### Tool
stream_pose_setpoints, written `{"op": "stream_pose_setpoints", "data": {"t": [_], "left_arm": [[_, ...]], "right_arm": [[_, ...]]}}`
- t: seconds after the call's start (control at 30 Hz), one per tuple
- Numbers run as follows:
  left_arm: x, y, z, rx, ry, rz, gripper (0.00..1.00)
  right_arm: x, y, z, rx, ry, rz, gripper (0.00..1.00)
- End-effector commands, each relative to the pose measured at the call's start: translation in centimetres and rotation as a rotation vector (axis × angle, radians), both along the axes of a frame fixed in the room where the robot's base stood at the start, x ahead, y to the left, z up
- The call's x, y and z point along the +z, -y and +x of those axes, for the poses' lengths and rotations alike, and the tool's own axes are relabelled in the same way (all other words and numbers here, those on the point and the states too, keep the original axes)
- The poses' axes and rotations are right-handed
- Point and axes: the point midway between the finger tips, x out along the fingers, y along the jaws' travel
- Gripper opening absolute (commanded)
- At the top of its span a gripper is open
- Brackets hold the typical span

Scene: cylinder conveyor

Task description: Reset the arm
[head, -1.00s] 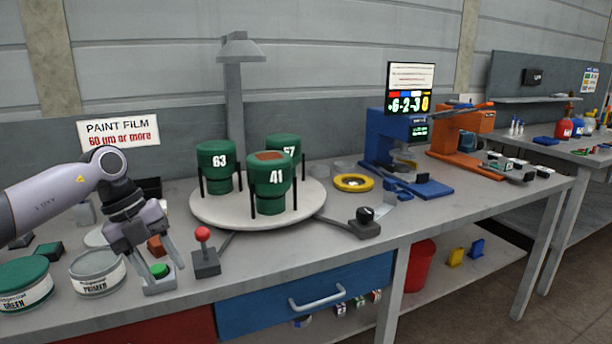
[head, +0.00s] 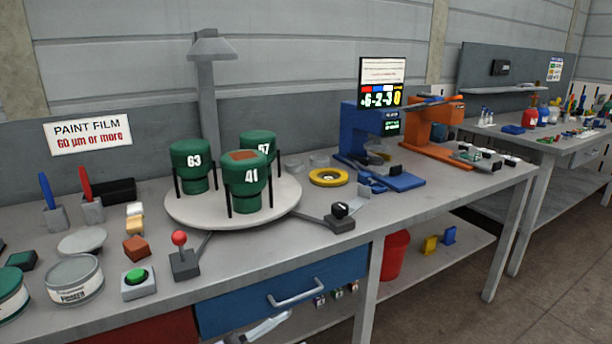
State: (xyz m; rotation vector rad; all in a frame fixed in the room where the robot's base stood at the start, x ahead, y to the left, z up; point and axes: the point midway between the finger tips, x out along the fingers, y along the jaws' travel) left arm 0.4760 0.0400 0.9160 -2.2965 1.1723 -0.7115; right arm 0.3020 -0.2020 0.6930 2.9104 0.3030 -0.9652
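The round turntable (head: 180,208) carries green cylinders marked 63 (head: 191,167), 41 (head: 245,185) and 57 (head: 262,143). Cylinder 41 has a brown patch on top. The green push button (head: 136,277) and the red-knobbed joystick (head: 184,258) stand uncovered at the front of the bench.
A grey primer can (head: 75,280) and a partly cut-off green can (head: 10,297) stand at front left. A yellow ring (head: 328,177), a blue device (head: 358,135) and an orange device (head: 432,130) are further right. The bench front right of the dark knob box (head: 340,217) is clear.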

Motion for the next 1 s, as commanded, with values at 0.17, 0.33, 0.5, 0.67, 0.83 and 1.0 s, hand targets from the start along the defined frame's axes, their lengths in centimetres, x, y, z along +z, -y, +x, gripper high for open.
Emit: {"op": "stream_pose_setpoints", "data": {"t": [0.17,0.33,0.5,0.67,0.83,1.0], "left_arm": [[-3.5,-3.2,-1.0,0.250,-0.231,-0.111,0.48],[-8.4,-7.3,-3.4,0.479,-0.482,-0.152,0.48],[-14.0,-11.6,-8.2,0.680,-0.757,-0.143,0.48],[-18.0,-14.6,-13.4,0.807,-0.974,-0.108,0.48],[-19.9,-16.1,-16.8,0.866,-1.098,-0.081,0.48],[-20.3,-16.3,-17.4,0.875,-1.119,-0.075,0.48]], "right_arm": [[0.7,0.0,0.0,0.000,0.001,-0.001,0.37],[1.2,0.1,0.0,-0.001,0.002,-0.002,0.37],[1.7,0.1,0.0,0.000,0.004,-0.002,0.37],[1.9,0.1,0.0,0.000,0.004,-0.003,0.37],[2.0,0.1,-0.1,-0.001,0.003,-0.004,0.37],[2.0,0.1,-0.1,-0.001,0.003,-0.004,0.37]]}}
